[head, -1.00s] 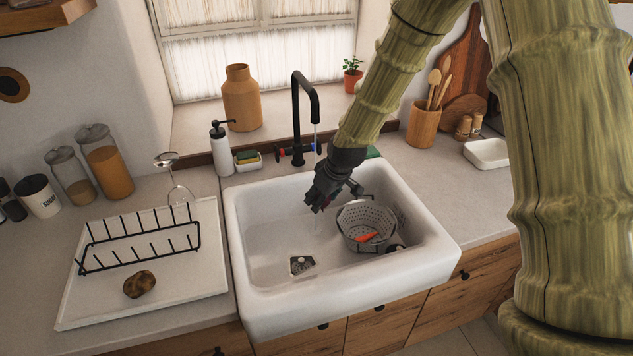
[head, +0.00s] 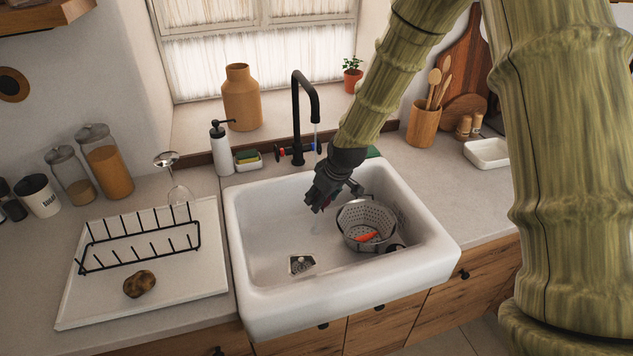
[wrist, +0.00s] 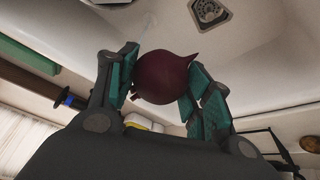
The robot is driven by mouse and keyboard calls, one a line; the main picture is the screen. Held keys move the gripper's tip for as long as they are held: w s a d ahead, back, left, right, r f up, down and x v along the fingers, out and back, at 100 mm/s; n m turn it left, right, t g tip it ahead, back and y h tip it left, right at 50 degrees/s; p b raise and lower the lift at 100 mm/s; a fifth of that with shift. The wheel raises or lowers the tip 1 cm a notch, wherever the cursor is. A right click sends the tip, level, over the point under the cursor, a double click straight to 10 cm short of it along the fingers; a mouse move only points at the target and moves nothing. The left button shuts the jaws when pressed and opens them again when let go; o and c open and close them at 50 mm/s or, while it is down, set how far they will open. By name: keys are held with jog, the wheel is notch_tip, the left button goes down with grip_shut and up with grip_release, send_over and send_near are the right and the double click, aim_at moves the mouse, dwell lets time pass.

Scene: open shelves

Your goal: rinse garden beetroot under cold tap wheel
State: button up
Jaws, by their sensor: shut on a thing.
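The beetroot (wrist: 162,77) is dark purple and round with a pointed tail. It sits between the two teal-padded fingers of my gripper (wrist: 160,85) in the wrist view, and the gripper is shut on it. In the head view my gripper (head: 318,203) is low over the white sink (head: 262,278), left of the colander, and mostly hides the beetroot. The black tap (head: 297,105) stands behind the sink. A thin pale line, like water, shows below its spout. The cold tap wheel (head: 319,147) is blue, and the wrist view also shows it (wrist: 68,100). The other wheel is red.
A grey colander (head: 352,217) holding a carrot (head: 367,237) stands in the sink's right part. The drain (head: 301,264) is at front left. A potato (head: 139,284) lies on the draining board (head: 190,285) by a black rack. A soap bottle (head: 222,150) and sponge stand behind.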

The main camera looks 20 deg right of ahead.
dwell(0.3)
jog(key=shift+s+r+p, duration=0.3)
jog(key=shift+r+p, duration=0.05)
jog(key=shift+r, duration=0.1)
jog(key=shift+s+a+r+p, duration=0.15)
jog(key=shift+s+r+p, duration=0.55)
jog(key=shift+s, duration=0.4)
jog(key=shift+s+a+r+p, duration=0.15)
jog(key=shift+s+r+p, duration=0.3)
jog(key=shift+s+r, duration=0.5)
jog(key=shift+s+f, duration=0.1)
